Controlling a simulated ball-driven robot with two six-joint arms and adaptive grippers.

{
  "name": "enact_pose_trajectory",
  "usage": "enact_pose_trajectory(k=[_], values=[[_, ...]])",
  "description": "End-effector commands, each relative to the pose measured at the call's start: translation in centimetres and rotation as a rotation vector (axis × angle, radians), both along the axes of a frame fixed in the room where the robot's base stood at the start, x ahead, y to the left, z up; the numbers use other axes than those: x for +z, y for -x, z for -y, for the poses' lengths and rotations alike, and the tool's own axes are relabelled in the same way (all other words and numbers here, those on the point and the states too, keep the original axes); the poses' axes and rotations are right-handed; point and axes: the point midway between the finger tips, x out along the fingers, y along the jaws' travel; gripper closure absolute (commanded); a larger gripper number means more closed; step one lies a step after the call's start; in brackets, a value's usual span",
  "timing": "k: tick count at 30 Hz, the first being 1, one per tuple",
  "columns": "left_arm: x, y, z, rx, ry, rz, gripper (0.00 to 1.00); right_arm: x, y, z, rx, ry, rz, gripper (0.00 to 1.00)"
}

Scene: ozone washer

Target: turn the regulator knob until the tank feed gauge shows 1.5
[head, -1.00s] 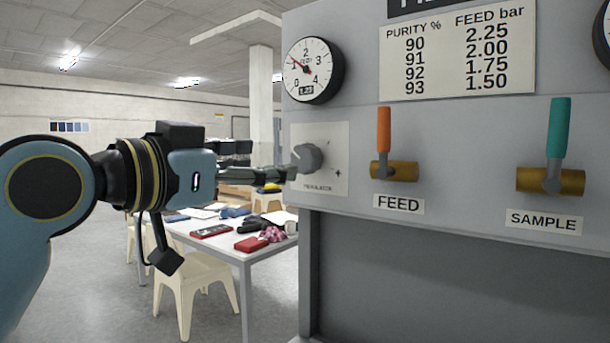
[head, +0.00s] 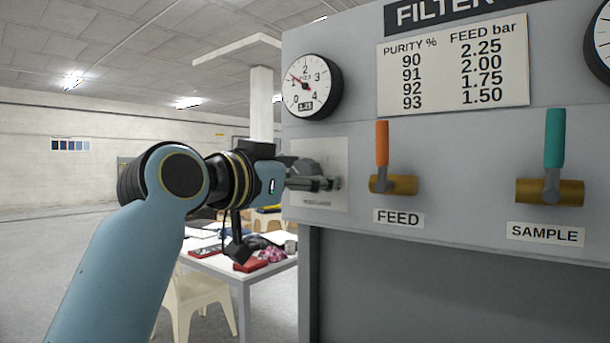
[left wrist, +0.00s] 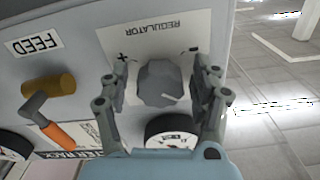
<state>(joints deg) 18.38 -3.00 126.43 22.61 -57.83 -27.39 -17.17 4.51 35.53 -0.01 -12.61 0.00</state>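The grey regulator knob (left wrist: 162,82) sits on a pale plate marked REGULATOR (left wrist: 151,25), upside down in the left wrist view. My left gripper (head: 325,183) is at the knob, and its fingers partly hide it in the head view. In the left wrist view the open fingers (left wrist: 161,88) stand on both sides of the knob, with small gaps visible. The round white gauge (head: 311,86) above the knob has its needle a little past 1; its small digital figure looks like 1.25 but is hard to read. My right gripper is not in view.
Right of the knob are the orange-handled FEED valve (head: 383,155) and the teal-handled SAMPLE valve (head: 553,150). A purity and feed chart (head: 452,65) is above them.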

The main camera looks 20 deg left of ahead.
Motion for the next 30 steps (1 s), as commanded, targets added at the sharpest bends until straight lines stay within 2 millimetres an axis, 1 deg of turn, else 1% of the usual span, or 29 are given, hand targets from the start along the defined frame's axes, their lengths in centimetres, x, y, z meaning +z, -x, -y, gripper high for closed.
enact_pose_trajectory(k=[1,12,13,16,21,29,30], values=[[-0.01,0.01,-0.01,0.000,0.000,0.000,0.43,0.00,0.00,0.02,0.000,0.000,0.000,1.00],[-0.01,0.02,-0.02,0.000,0.000,0.000,0.92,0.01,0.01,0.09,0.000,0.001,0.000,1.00],[-0.02,0.02,-0.02,0.000,0.000,0.000,0.92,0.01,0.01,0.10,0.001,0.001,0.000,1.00],[0.00,0.02,-0.03,0.000,-0.035,0.013,0.92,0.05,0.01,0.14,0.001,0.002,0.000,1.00],[0.01,0.01,-0.04,0.000,-0.151,0.055,0.92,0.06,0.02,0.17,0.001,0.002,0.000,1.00],[0.02,0.01,-0.04,0.000,-0.167,0.061,0.93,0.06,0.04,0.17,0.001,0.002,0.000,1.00],[0.02,0.01,-0.04,0.000,-0.166,0.060,0.59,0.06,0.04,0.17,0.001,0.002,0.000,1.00]])
